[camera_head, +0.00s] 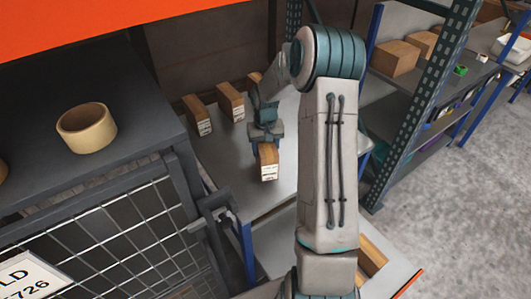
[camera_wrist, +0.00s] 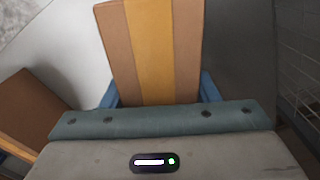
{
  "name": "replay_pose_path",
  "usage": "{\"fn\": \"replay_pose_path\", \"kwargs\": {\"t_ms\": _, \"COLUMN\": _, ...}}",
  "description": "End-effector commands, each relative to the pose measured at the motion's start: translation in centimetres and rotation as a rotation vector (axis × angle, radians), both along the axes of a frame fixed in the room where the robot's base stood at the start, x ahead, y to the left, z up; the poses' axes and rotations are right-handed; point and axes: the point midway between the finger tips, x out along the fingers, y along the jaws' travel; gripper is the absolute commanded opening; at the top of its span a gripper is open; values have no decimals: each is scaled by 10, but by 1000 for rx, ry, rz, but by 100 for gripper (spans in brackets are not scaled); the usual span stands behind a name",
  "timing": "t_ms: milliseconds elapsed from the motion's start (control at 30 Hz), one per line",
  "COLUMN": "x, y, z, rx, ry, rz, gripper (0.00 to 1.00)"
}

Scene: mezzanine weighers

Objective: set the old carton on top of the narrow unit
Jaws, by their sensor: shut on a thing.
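My gripper (camera_head: 266,140) is shut on a small brown carton (camera_head: 268,162) with a white label on its lower end. The carton is over the grey shelf board; whether it touches the board I cannot tell. In the wrist view the carton (camera_wrist: 152,50) fills the middle, with a yellow tape band along it and a blue finger at each side. A dark-topped unit with mesh sides (camera_head: 120,160) stands at the left. I cannot tell whether it is the narrow unit.
More brown cartons (camera_head: 197,115) (camera_head: 231,101) stand on the grey shelf (camera_head: 225,160) behind my gripper. A tape roll (camera_head: 86,127) lies on the dark top. A perforated rack post (camera_head: 424,105) stands at the right. Open grey floor (camera_head: 450,220) lies beyond it.

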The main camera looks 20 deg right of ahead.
Motion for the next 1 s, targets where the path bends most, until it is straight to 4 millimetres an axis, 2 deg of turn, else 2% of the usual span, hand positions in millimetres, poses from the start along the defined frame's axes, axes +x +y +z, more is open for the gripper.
{"fn": "replay_pose_path", "kwargs": {"t_ms": 200, "x": -1, "y": 0, "z": -26, "rx": 1, "ry": 3, "rz": 1, "gripper": 17}}
{"fn": "replay_pose_path", "kwargs": {"t_ms": 567, "x": 0, "y": 0, "z": -33, "rx": -1, "ry": 0, "rz": 1, "gripper": 17}}
{"fn": "replay_pose_path", "kwargs": {"t_ms": 600, "x": -1, "y": 0, "z": -33, "rx": -1, "ry": 1, "rz": 1, "gripper": 60}}
{"fn": "replay_pose_path", "kwargs": {"t_ms": 667, "x": -1, "y": 0, "z": -32, "rx": 0, "ry": 1, "rz": 1, "gripper": 76}}
{"fn": "replay_pose_path", "kwargs": {"t_ms": 1000, "x": -1, "y": 0, "z": -30, "rx": 0, "ry": 1, "rz": 1, "gripper": 76}}
